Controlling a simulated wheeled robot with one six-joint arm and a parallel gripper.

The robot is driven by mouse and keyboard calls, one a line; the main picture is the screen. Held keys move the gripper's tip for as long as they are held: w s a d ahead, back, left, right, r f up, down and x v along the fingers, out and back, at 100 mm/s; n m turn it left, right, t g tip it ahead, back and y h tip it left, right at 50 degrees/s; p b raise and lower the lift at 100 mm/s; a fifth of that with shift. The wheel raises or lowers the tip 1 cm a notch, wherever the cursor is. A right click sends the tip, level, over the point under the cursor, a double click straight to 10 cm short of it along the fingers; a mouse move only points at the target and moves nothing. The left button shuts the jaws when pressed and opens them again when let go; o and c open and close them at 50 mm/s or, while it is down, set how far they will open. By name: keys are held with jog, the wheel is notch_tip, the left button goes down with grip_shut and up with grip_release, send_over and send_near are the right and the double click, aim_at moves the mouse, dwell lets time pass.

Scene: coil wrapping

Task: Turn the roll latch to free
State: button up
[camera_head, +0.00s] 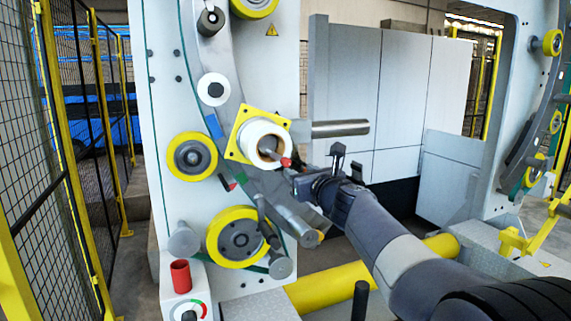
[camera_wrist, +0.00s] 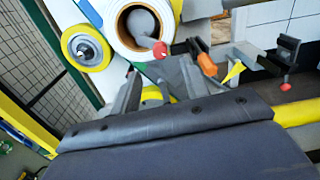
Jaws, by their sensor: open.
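The roll latch (camera_head: 284,161) is a small lever with a red tip at the open core of the white roll (camera_head: 262,138). The roll sits on a yellow square plate (camera_head: 233,152). In the wrist view, the red latch tip (camera_wrist: 160,50) shows in front of the lower right of the roll's core (camera_wrist: 141,24). My gripper (camera_head: 312,165) is just right of the latch in the head view, open and empty. In the wrist view, my gripper's grey fingers (camera_wrist: 160,88) stand below the latch tip, apart from it as far as I can tell.
Yellow-rimmed wheels (camera_head: 192,157) (camera_head: 235,237) sit left of and below the roll. A grey bar (camera_head: 340,129) juts out to its right. Grey rollers (camera_head: 298,227) stick out below. A yellow beam (camera_head: 330,288) crosses under my arm. A mesh fence (camera_head: 75,130) stands at left.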

aim_at(287, 163)
jog(key=p+x, duration=0.2)
jog(key=x, duration=0.6)
jog(key=shift+w+a, duration=0.1)
jog(key=shift+w, duration=0.05)
jog(key=shift+c, duration=0.3)
grip_shut()
